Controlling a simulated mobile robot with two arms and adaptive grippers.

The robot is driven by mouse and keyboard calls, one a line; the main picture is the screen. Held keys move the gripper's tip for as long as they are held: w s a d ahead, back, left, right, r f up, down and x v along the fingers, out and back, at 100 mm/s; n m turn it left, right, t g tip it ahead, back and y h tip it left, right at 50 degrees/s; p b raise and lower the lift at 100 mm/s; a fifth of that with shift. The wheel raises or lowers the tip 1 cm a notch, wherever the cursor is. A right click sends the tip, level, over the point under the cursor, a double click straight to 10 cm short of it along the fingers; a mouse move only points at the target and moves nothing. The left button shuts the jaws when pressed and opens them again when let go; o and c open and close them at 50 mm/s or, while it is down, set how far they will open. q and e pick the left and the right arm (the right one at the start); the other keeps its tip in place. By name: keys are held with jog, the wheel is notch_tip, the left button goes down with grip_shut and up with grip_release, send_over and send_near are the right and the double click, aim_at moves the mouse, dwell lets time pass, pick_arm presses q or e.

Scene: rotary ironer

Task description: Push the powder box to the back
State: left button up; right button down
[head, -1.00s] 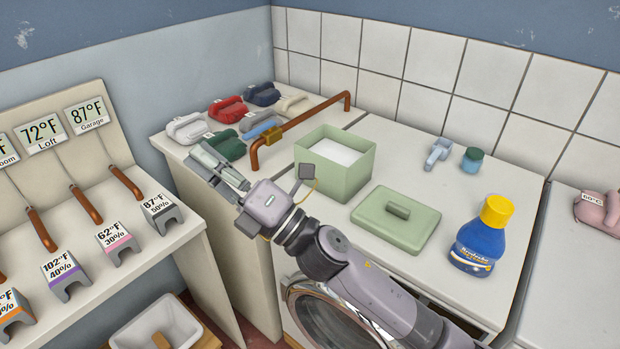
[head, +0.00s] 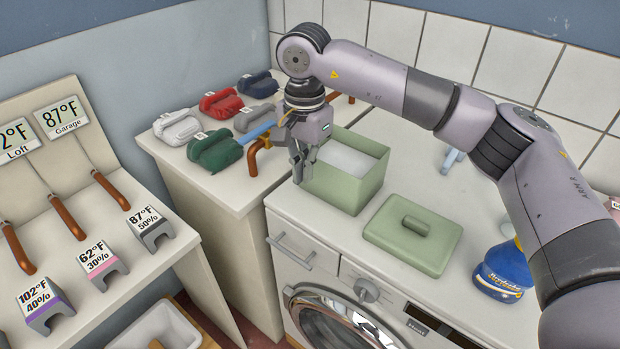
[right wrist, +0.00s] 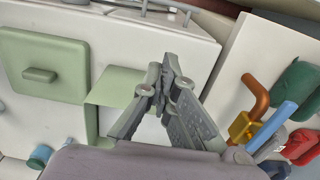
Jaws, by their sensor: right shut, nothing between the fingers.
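The powder box (head: 335,190) is an open, pale green box with white powder inside. It stands on the washing machine's white top near its front left edge. Its square green lid (head: 412,240) with a knob lies flat to the right and front of it. My right gripper (head: 298,180) is shut and empty, pointing down at the box's left front side; I cannot tell whether it touches. In the right wrist view the shut fingertips (right wrist: 168,62) overlap the box (right wrist: 112,88) and hide part of it. The left gripper is not in view.
Behind the gripper run a copper pipe with a brass valve (head: 262,140) and a blue lever. A blue bottle (head: 502,270) stands at the right. The tiled wall (head: 450,50) bounds the back.

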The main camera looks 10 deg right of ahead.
jog(key=f, duration=0.1)
jog(key=s+f+p, duration=0.1)
jog(key=f, duration=0.1)
jog(key=f+p, duration=0.1)
jog(key=shift+s+d+f, duration=0.1)
jog(key=shift+s+f, duration=0.1)
jog(key=shift+s, duration=0.1)
jog(key=f+p, duration=0.1)
jog(key=f, duration=0.3)
jog(key=shift+w, duration=0.2)
jog(key=shift+w+d+f+p, duration=0.3)
jog(key=shift+w+d+p, duration=0.5)
jog(key=shift+w, duration=0.1)
jog(key=shift+w+d+p, duration=0.35)
jog(key=shift+d, duration=0.35)
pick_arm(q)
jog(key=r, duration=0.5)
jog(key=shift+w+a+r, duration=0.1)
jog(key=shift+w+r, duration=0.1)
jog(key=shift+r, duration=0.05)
pick_arm(e)
jog(key=shift+w+f, duration=0.15)
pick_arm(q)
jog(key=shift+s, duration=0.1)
